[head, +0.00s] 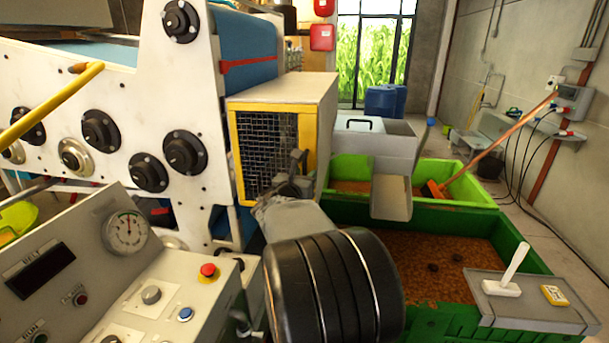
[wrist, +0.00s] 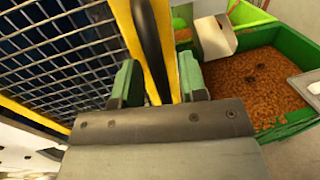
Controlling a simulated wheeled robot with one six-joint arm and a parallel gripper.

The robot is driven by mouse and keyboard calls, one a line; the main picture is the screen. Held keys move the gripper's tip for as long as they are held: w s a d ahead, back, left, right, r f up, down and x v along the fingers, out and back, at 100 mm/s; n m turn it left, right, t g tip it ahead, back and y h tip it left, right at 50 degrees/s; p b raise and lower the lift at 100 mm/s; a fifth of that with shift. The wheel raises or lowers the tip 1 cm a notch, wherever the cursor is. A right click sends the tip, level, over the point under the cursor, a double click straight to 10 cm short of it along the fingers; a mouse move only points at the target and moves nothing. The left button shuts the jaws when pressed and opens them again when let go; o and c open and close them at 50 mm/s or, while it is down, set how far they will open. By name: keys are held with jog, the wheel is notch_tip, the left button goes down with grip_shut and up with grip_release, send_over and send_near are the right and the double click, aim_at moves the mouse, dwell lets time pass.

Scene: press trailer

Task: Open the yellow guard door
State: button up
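The yellow guard door (head: 268,150) is a yellow frame with dark wire mesh on the front of a beige box, and it looks shut against the box. In the wrist view its mesh (wrist: 60,60) fills the left side. A black upright handle (wrist: 147,40) stands by the frame's right edge. My gripper (wrist: 157,62) has its two green fingers apart, with the handle and part of the yellow frame between them. A gap shows between handle and right finger. In the head view my gripper (head: 297,178) is at the door's right side; my arm hides the lower right corner.
A control panel (head: 90,265) with a gauge and buttons stands front left. A yellow rail (head: 50,105) crosses the left. Green bins (head: 435,300) of brown granules stand right of the box, with a grey tray (head: 530,303) on the nearer bin's edge. A grey chute (head: 391,197) hangs over them.

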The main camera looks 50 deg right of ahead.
jog(key=shift+d, duration=0.2)
jog(key=shift+c, duration=0.3)
grip_shut()
